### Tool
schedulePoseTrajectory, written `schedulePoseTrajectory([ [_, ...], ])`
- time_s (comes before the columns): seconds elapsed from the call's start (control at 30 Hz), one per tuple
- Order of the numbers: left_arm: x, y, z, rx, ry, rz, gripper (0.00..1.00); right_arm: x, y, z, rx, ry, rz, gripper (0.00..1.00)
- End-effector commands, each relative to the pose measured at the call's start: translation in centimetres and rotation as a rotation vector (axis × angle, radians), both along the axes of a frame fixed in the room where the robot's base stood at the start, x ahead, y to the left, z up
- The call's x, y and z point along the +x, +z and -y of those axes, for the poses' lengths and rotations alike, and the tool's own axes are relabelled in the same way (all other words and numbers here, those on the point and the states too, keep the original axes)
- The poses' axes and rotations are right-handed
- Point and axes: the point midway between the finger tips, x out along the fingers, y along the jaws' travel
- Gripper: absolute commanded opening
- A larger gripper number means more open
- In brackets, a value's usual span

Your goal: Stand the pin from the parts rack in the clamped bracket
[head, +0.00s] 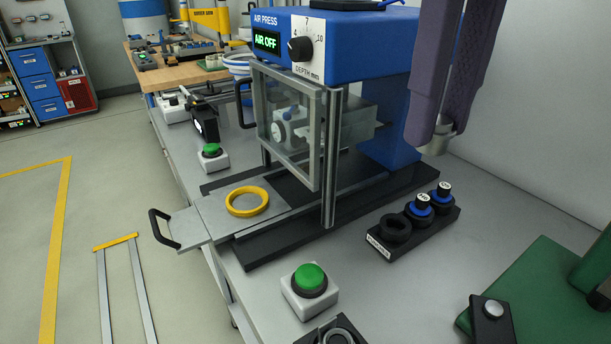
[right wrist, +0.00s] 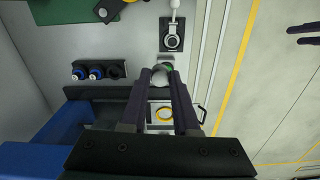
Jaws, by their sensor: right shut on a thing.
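My right gripper (head: 447,115) comes down at the upper right of the head view, its purple fingers shut on a grey cylindrical piece, apparently the pin (head: 438,144). Its lower end sticks out below the fingertips, in the air above the bench. In the right wrist view the fingertips (right wrist: 161,75) close around its rounded grey form (right wrist: 160,79). My left gripper (right wrist: 300,35) shows at that view's right edge, two purple fingers apart with nothing between them. I cannot surely identify the clamped bracket; a dark block with a silver knob (head: 492,312) sits by a green fixture (head: 540,285).
A black rack (head: 376,246) holds two blue-and-black pieces; its nearest socket is empty. The blue air press (head: 350,45) has a clear guard and a yellow ring (head: 247,201) on its slide. A green button (head: 310,280) stands near the front.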

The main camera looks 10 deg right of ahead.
Motion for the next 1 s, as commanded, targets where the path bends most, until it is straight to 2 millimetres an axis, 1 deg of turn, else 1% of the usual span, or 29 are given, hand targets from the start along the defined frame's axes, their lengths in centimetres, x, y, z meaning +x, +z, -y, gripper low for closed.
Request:
schedulePoseTrajectory([
  [0.03, 0.0, -1.2, 0.0, 0.001, -0.001, -0.001, 0.5, 0.2, -1.8, -0.7, 0.002, 0.057, -0.004, 0.0],
  [0.2, 0.0, -3.4, -0.1, 0.005, -0.003, -0.001, 0.5, 0.8, -5.9, -2.8, 0.001, 0.277, -0.005, 0.0],
  [0.3, 0.0, -4.3, -0.2, 0.008, -0.005, -0.001, 0.5, 0.9, -7.9, -3.8, 0.003, 0.389, -0.009, 0.0],
  [0.4, 0.0, -4.8, -0.3, 0.011, -0.006, -0.001, 0.5, 1.0, -9.0, -4.4, 0.002, 0.46, -0.01, 0.0],
  [0.47, -0.1, -5.1, -0.3, 0.012, -0.007, -0.001, 0.5, 1.0, -9.8, -4.6, 0.002, 0.483, -0.013, 0.0],
  [0.57, 0.0, -6.1, -0.3, 0.012, -0.008, -0.001, 0.5, 0.9, -11.9, -4.7, 0.003, 0.496, -0.015, 0.0],
  [0.6, 0.0, -6.6, -0.3, 0.012, -0.008, -0.001, 0.5, 0.9, -13.0, -4.7, 0.003, 0.495, -0.016, 0.0],
  [0.67, 0.0, -6.8, -0.3, 0.012, -0.008, -0.001, 0.5, 0.9, -14.5, -4.6, 0.001, 0.495, -0.017, 0.0],
  [0.7, -0.1, -7.1, -0.3, 0.012, -0.008, -0.001, 0.5, 0.9, -15.8, -4.6, 0.001, 0.494, -0.017, 0.0],
  [0.77, 0.0, -7.2, -0.3, 0.012, -0.008, -0.001, 0.5, 0.9, -17.3, -4.6, 0.0, 0.493, -0.017, 0.0],
  [0.8, -0.1, -7.3, -0.3, 0.012, -0.008, -0.001, 0.5, 0.9, -18.5, -4.5, -0.002, 0.494, -0.016, 0.0],
  [0.9, 0.0, -7.7, -0.3, 0.012, -0.008, -0.001, 0.5, 0.9, -21.3, -4.5, -0.002, 0.493, -0.016, 0.0],
  [1.0, 0.0, -8.1, -0.3, 0.012, -0.007, -0.001, 0.5, 0.9, -23.3, -4.5, -0.003, 0.493, -0.014, 0.0],
])
